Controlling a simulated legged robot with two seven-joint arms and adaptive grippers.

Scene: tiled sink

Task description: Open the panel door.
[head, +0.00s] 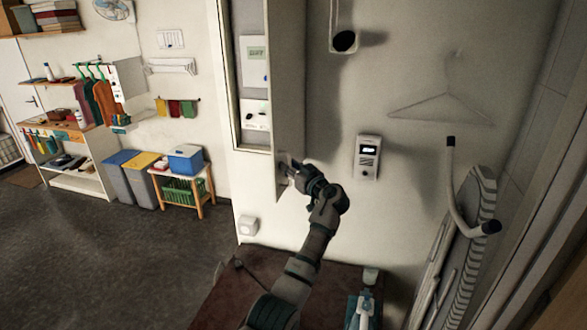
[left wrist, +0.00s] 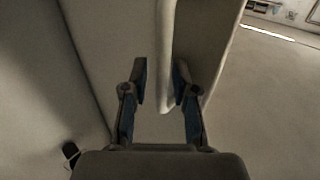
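The panel is a tall wall recess (head: 236,92) in the head view, with white devices (head: 256,115) visible inside. Its pale door (head: 289,85) stands swung out from the wall at the recess's right side. My left gripper (head: 287,172) is at the door's lower end. A gap shows at the left finger; the right finger is close to the edge, and contact there is unclear. My right gripper is not in view.
A wall intercom (head: 367,157) and a wire hanger (head: 432,108) are right of the door. A folded ironing board (head: 462,235) leans at the right. A brown surface (head: 240,292) lies below my left arm. Open floor (head: 130,255) extends left.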

